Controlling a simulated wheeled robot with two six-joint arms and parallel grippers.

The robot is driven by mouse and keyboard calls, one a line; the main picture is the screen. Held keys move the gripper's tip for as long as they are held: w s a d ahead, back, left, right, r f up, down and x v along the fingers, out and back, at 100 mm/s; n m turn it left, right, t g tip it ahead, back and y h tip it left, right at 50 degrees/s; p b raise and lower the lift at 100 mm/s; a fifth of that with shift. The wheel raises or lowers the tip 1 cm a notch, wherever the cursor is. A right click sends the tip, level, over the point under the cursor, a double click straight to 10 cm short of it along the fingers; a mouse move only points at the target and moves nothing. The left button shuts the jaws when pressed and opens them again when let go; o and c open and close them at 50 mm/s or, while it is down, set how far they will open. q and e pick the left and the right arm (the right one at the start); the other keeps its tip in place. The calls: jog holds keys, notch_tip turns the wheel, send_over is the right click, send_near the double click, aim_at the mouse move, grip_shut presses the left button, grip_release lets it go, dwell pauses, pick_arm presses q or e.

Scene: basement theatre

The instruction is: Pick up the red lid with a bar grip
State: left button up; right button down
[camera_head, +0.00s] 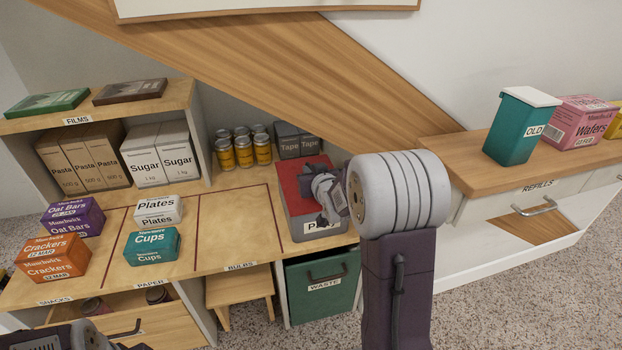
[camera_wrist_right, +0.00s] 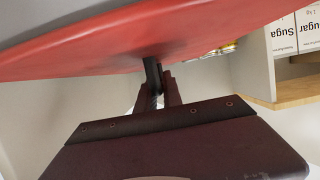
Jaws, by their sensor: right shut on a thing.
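The red lid (camera_head: 287,180) shows in the head view at the grey box, whose label is partly hidden. My right gripper (camera_head: 322,182) covers the lid's right part. In the right wrist view the lid's red face (camera_wrist_right: 110,45) fills the top. There my right gripper (camera_wrist_right: 155,88) is shut on the dark bar grip (camera_wrist_right: 151,74) of the lid. I cannot tell whether the lid rests on the box or is raised. Part of my left arm shows at the bottom left corner of the head view; its fingertips cannot be made out.
The outlined shelf area (camera_head: 240,225) left of the box is clear. A sloping wooden beam (camera_head: 300,70) hangs above.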

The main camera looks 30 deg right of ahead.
jog(key=shift+a+r+p, duration=0.15)
jog(key=shift+r+p, duration=0.4)
jog(key=shift+p, duration=0.05)
notch_tip(320, 180, up, 6)
jog(key=p, duration=0.4)
jog(key=shift+r, duration=0.15)
jog(key=w+a+p, duration=0.2)
jog(key=a+p, duration=0.1)
jog(key=a, duration=0.6)
jog(key=w+a+p, duration=0.2)
jog(key=a+p, duration=0.1)
jog(key=a, duration=0.7)
jog(key=shift+w+a+f+p, duration=0.15)
jog(key=shift+w+f+p, duration=0.1)
jog(key=shift+w+p, duration=0.1)
